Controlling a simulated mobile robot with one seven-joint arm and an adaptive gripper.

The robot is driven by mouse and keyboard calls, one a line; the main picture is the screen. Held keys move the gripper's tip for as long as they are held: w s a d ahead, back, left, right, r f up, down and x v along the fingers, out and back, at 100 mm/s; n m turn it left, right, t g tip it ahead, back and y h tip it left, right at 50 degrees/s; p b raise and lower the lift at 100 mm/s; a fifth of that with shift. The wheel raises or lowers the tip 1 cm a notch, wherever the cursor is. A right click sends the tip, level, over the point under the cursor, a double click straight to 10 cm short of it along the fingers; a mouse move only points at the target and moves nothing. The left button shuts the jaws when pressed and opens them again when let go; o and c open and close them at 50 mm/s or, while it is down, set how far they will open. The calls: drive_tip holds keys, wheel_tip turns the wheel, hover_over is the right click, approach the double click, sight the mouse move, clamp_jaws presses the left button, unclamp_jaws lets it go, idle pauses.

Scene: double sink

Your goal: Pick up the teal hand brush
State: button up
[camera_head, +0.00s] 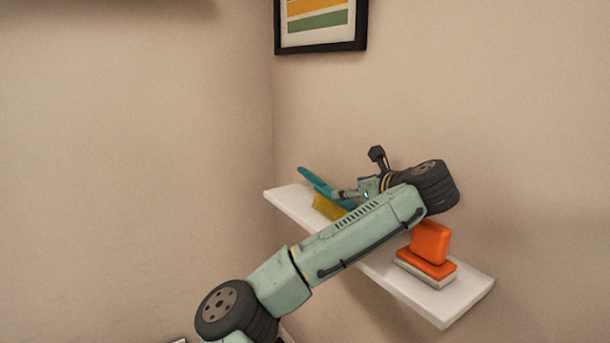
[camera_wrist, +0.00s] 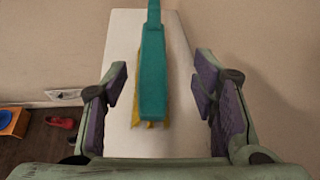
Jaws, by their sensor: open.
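The teal hand brush (camera_head: 322,187) lies on a white wall shelf toward its left end, with yellow bristles underneath. In the wrist view the brush (camera_wrist: 153,75) runs lengthwise up the middle of the picture, its narrow handle at the top and its broad end toward me. My gripper (camera_wrist: 160,87) is open, one purple-padded finger on each side of the brush's line. The brush's near end shows between the fingers, closer to the left one, with no contact visible. In the head view my gripper (camera_head: 347,194) is beside the brush, partly hidden by my arm.
The white shelf (camera_head: 440,306) juts from the wall. An orange object (camera_head: 430,243) and an orange-and-white block (camera_head: 425,270) sit toward its right end. A framed picture (camera_head: 320,25) hangs above. In the wrist view, a red item (camera_wrist: 60,122) lies on the floor far below.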

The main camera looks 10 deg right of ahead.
sight(323, 193)
drive_tip(key=shift+w+a+f+m+y, duration=0.3)
drive_tip(key=shift+w+y, duration=0.1)
drive_tip(key=p+x, duration=0.1)
drive_tip(key=x, duration=0.2)
drive_tip(key=f+p+x, duration=0.1)
drive_tip(key=x, duration=0.2)
drive_tip(key=shift+p, duration=0.4)
drive_tip(key=shift+c, duration=0.3)
clamp_jaws()
